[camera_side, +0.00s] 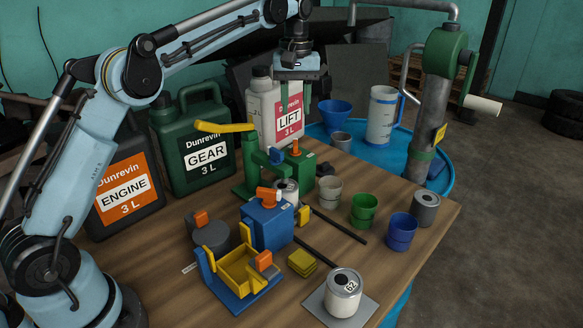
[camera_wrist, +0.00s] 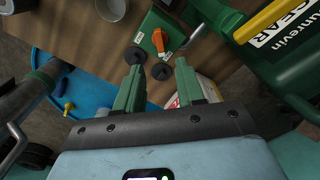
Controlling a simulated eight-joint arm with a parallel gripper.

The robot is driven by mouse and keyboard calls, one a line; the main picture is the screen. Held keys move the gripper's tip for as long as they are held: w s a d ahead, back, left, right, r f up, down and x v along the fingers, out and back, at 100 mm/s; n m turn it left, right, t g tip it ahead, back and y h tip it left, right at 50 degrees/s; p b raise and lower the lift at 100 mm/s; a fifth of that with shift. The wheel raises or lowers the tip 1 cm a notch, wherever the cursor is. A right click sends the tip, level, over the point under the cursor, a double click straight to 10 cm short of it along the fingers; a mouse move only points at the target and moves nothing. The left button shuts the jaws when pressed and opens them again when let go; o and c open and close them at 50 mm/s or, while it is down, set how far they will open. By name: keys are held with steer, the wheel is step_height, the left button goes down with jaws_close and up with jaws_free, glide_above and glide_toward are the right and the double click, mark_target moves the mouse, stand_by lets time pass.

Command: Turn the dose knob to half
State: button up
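An orange knob (camera_wrist: 158,40) sits on a green box (camera_wrist: 178,28) in the wrist view; the same knob (camera_side: 295,148) shows in the side view on the green unit. I cannot read a label that names it the dose knob. My gripper (camera_wrist: 158,68) is open, its two green fingers apart with nothing between them. In the side view my gripper (camera_side: 295,98) hangs above and behind the knob, beside the LIFT can (camera_side: 268,105), and does not touch the knob.
The GEAR can (camera_side: 196,150) and ENGINE can (camera_side: 125,190) stand at the left. A yellow lever (camera_side: 224,127) juts out near the green unit. Several cups, including a green one (camera_side: 363,208), stand at the right. A blue drum (camera_side: 440,185) lies beyond the wooden table edge.

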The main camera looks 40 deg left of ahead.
mark_target(295, 142)
step_height(295, 142, down, 9)
steer(key=shift+r, duration=0.1)
stand_by(0.4)
steer(key=shift+c, duration=0.4)
jaws_close()
